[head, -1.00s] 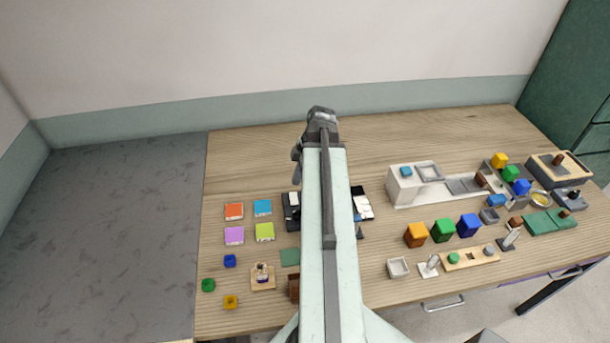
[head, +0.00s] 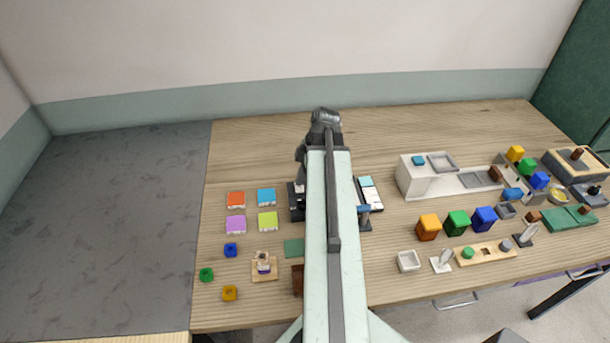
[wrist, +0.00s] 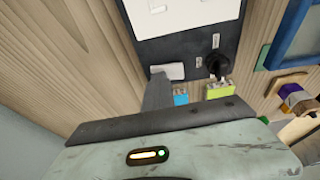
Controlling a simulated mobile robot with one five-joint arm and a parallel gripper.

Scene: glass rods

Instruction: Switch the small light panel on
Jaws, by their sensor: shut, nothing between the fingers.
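A dark unit (wrist: 195,52) shows in the wrist view, with a white plate (wrist: 190,14), a pale switch piece (wrist: 168,72) and a black knob (wrist: 214,64). In the head view a dark unit (head: 297,213) shows just left of my arm. My gripper (wrist: 157,92) is shut and empty, its tip right at the pale switch piece; I cannot tell if it touches. In the head view the gripper (head: 300,172) hangs over the dark unit. Right of my arm a pale cyan patch (head: 366,182) sits above white plates (head: 372,197). My arm hides the area between.
Coloured tiles (head: 267,197) and small blocks (head: 230,250) lie to the left. A white box unit (head: 414,183), coloured cubes (head: 457,222) and a wooden strip (head: 487,250) stand to the right. The back of the table (head: 430,130) is clear.

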